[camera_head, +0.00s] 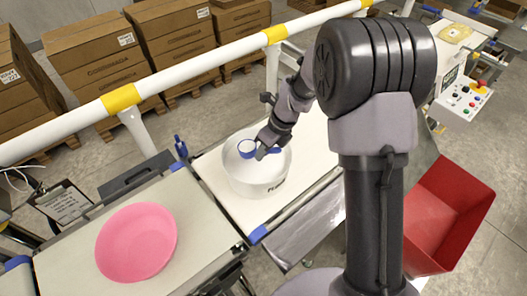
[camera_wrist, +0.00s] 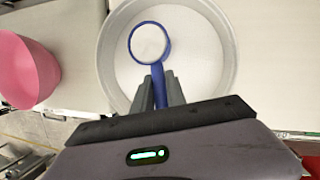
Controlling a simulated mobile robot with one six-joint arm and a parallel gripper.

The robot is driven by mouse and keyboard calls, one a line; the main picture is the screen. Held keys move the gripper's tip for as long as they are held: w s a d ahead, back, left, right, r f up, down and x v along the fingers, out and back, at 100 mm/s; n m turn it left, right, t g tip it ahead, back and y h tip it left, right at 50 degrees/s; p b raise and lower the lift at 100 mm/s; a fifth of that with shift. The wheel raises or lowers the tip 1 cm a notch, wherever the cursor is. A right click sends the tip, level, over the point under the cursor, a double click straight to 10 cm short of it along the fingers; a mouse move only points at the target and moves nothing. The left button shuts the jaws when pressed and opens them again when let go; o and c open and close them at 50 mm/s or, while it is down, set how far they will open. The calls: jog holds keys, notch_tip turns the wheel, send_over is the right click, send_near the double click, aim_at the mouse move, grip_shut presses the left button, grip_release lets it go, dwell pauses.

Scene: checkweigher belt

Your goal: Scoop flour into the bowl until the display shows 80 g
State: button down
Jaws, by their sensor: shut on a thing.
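A blue scoop (camera_wrist: 136,54) is held by its handle in my gripper (camera_wrist: 160,88), which is shut on it. The scoop's round cup shows white inside, over the flour tub in the wrist view; whether it touches the flour I cannot tell. The white tub (camera_head: 256,187) stands on the belt and holds white flour (camera_wrist: 190,65). The scoop also shows above the tub in the head view (camera_head: 246,148). The pink bowl (camera_head: 137,242) sits on the left belt section and looks empty in the head view. Its side shows at the left of the wrist view (camera_wrist: 30,70). No display reading is legible.
A white and yellow guard rail (camera_head: 190,65) runs behind the belt, with stacked cardboard boxes (camera_head: 95,55) beyond. A red bin (camera_head: 450,205) and a button panel (camera_head: 462,101) are at the right. A gap with blue-tipped edges separates the belt sections.

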jog(key=shift+r+p, duration=2.1)
jog(key=shift+r, duration=0.65)
jog(key=shift+f, duration=0.1)
